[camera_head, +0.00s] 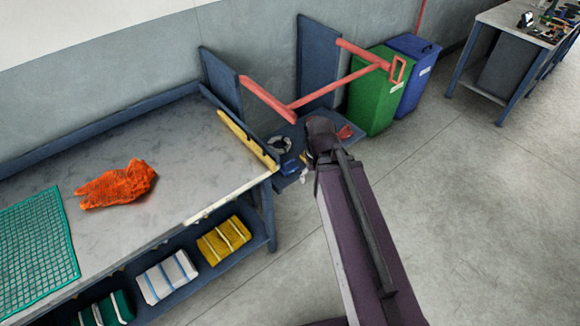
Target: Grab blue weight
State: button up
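A small blue block (291,168), which looks like the blue weight, sits on a low dark-blue platform (345,122) beyond the right end of the workbench. My dark purple arm reaches up from the bottom of the view, and its wrist is over this platform. My gripper (306,172) is just right of the blue block, mostly hidden by the wrist. I cannot tell whether its fingers touch the block or whether they are open.
The workbench (150,135) holds an orange net (118,185) and a green net (38,245). Green (375,95) and blue (413,70) bins stand behind. Floor at right is clear.

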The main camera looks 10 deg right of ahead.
jog(key=shift+c, duration=0.2)
dwell(0.3)
jog(key=c, duration=0.3)
jog(key=shift+c, duration=0.4)
jog(key=shift+s+d, duration=0.1)
jog(key=shift+d, duration=0.05)
